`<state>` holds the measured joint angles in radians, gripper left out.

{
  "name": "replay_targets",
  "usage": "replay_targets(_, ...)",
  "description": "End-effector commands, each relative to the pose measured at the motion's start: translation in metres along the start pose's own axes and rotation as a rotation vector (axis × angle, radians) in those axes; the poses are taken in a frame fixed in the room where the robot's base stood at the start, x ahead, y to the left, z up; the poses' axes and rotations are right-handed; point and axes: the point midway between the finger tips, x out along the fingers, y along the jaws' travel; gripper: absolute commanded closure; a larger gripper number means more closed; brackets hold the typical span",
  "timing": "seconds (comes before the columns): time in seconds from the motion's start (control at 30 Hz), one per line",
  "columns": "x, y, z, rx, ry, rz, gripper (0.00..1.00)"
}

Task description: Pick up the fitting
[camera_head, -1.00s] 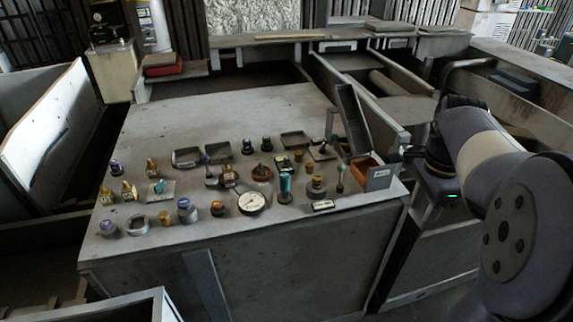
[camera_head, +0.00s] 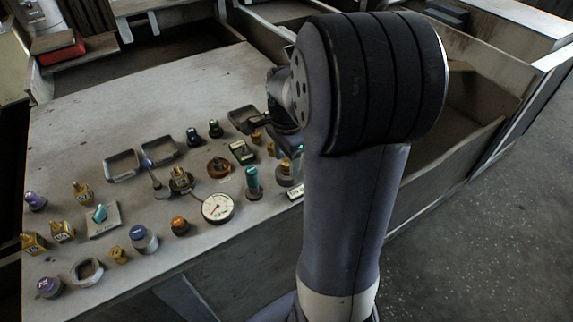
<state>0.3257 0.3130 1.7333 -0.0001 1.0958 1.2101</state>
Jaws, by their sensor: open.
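Several small brass-coloured pieces that look like fittings stand on the grey workbench (camera_head: 90,120). One brass fitting (camera_head: 82,194) is at the left, and another brass fitting (camera_head: 180,181) is near the middle. A small brass piece (camera_head: 256,137) stands close to my gripper. I cannot tell which one is the task's fitting. My gripper (camera_head: 288,150) is open, pointing down over the right part of the group. My arm and wrist hide much of it, along with the bench's right end. I see nothing held.
A round white gauge (camera_head: 217,208) lies among the parts. A teal-topped piece (camera_head: 253,183), shallow dark trays (camera_head: 122,164) and capped knobs crowd around it. A red box (camera_head: 62,50) sits at the back left. The bench's back left area is clear.

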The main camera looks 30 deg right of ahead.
Motion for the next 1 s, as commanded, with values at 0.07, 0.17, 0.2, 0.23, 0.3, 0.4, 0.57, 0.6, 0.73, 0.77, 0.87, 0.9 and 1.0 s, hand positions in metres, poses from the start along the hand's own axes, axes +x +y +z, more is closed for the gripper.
replay_targets(0.07, 0.0085, 0.0007, -0.0001, 0.001, -0.001, 0.002, 0.46)
replay_targets(0.17, 0.0124, 0.0004, -0.0002, 0.001, 0.0, 0.0, 0.46)
replay_targets(0.2, 0.0127, 0.0003, -0.0003, 0.001, 0.0, -0.001, 0.46)
replay_targets(0.23, 0.0127, 0.0003, -0.0003, 0.001, 0.0, -0.001, 0.46)
replay_targets(0.3, 0.0125, 0.0003, -0.0003, 0.001, 0.0, -0.001, 0.46)
replay_targets(0.4, 0.0124, 0.0002, -0.0003, 0.001, 0.0, -0.001, 0.5)
replay_targets(0.57, 0.0122, 0.0002, -0.0004, 0.001, 0.0, -0.001, 0.64)
replay_targets(0.6, 0.0122, 0.0002, -0.0004, 0.001, 0.0, -0.001, 0.67)
replay_targets(0.73, 0.0122, 0.0002, -0.0004, 0.001, 0.0, -0.001, 0.77)
replay_targets(0.77, 0.0121, 0.0002, -0.0004, 0.001, 0.0, -0.001, 0.8)
replay_targets(0.87, 0.0121, 0.0002, -0.0004, 0.001, 0.0, -0.001, 0.88)
replay_targets(0.9, 0.0121, 0.0002, -0.0004, 0.001, 0.0, -0.001, 0.91)
replay_targets(1.0, 0.012, 0.0001, -0.0004, 0.001, 0.0, -0.001, 0.96)
